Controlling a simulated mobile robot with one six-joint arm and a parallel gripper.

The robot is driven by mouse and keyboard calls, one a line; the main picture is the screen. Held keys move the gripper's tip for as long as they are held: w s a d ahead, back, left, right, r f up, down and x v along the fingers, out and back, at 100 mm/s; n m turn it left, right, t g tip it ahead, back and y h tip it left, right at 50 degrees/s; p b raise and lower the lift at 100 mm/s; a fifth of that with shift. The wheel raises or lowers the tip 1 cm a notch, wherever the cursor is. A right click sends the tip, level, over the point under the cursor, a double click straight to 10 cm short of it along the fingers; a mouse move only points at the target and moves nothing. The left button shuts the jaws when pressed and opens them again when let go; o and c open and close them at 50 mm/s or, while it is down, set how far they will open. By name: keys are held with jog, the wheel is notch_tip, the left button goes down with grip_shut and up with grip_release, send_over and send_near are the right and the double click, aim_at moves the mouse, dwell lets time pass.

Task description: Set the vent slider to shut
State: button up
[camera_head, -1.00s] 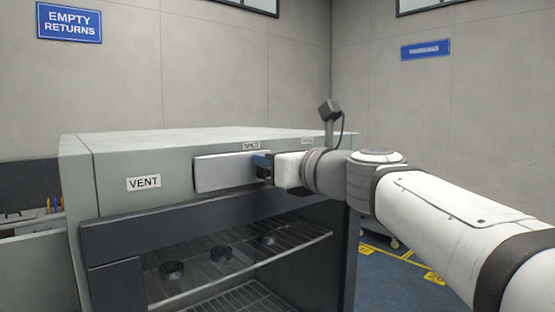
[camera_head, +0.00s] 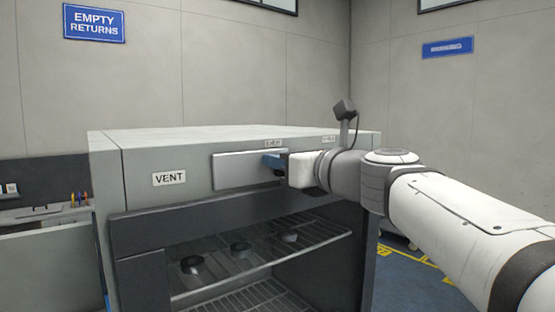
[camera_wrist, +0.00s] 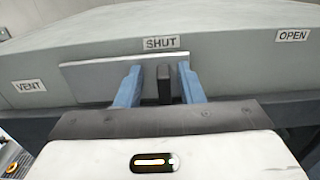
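The vent slider has a small black upright knob (camera_wrist: 164,84) in front of a pale flat plate (camera_wrist: 95,75). The plate also shows in the head view (camera_head: 240,171) on the upper front of a grey cabinet. The knob stands almost directly below the SHUT label (camera_wrist: 161,43); the OPEN label (camera_wrist: 293,35) is farther right. My gripper (camera_wrist: 160,88) has its two blue fingers on either side of the knob, with visible gaps. In the head view my gripper (camera_head: 272,163) is at the plate's right part, and the knob is hidden there.
A VENT label (camera_head: 169,178) is left of the plate. Below is the cabinet's open bay with a wire rack (camera_head: 215,262) bearing dark round pieces. The cabinet's top (camera_head: 230,138) is bare.

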jog(key=b+v, duration=0.1)
jog(key=v, duration=0.7)
jog(key=shift+w, duration=0.1)
jog(key=s+f+n+g+h, duration=0.25)
jog(key=f+n, duration=0.45)
jog(key=f, duration=0.4)
jog(key=s+f+n+g+h, duration=0.1)
jog(key=f+n+g, duration=0.4)
jog(key=f, duration=0.7)
jog(key=s+d+f+n+g+h, duration=0.2)
jog(key=s+d+f+n+h, duration=0.1)
jog(key=f+n, duration=0.5)
jog(key=s+d+f+n+g+h, duration=0.2)
jog(key=s+f+n, duration=0.4)
jog(key=f+n, duration=0.3)
jog(key=shift+s+d+g+h, duration=0.35)
jog(key=shift+d+h, duration=0.4)
jog(key=shift+d, duration=0.2)
jog(key=shift+f, duration=0.15)
